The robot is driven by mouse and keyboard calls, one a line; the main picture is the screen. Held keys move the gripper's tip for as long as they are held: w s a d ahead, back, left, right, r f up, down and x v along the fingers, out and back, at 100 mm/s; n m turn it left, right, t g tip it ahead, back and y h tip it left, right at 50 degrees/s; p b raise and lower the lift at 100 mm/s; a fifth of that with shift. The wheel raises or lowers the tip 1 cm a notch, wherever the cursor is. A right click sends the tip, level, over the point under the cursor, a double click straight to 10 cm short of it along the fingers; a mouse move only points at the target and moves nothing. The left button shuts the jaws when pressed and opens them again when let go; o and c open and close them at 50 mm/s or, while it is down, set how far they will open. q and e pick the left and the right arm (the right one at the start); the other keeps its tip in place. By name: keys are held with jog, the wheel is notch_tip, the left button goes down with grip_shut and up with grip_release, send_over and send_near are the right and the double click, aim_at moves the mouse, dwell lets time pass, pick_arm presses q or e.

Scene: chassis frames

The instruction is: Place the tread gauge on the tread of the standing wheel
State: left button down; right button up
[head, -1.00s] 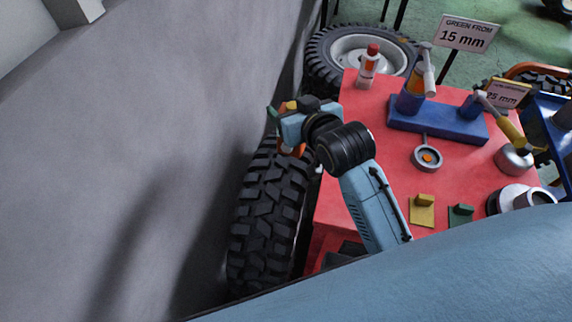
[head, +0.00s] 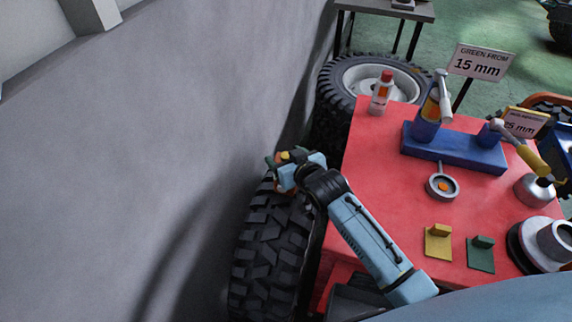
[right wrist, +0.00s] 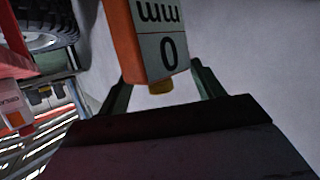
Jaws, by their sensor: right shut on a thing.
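The standing wheel (head: 268,255) shows as a black, chunky-treaded tyre upright between the grey wall and the red table. My right gripper (head: 282,171) is over the wheel's far upper end in the head view. It is shut on the tread gauge (right wrist: 148,45), an orange body with a white face marked "0" and "mm" and a small yellow tip at its lower end. In the right wrist view the gauge sits between the two dark green fingers (right wrist: 160,92). I cannot tell whether the gauge touches the tread. My left gripper is not in view.
The red table (head: 385,190) carries a blue stand (head: 455,150), a ring-shaped gauge (head: 442,186), yellow (head: 438,243) and green (head: 481,255) blocks and a bottle (head: 381,93). The grey wall (head: 150,170) is close left of the wheel. Another wheel (head: 372,78) lies behind.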

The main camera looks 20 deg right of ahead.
jog(key=shift+f, duration=1.05)
jog(key=shift+f, duration=0.2)
jog(key=o, duration=1.6)
jog(key=p+v, duration=0.2)
jog(key=v, duration=1)
jog(key=shift+d+r, duration=0.1)
jog(key=shift+r, duration=0.05)
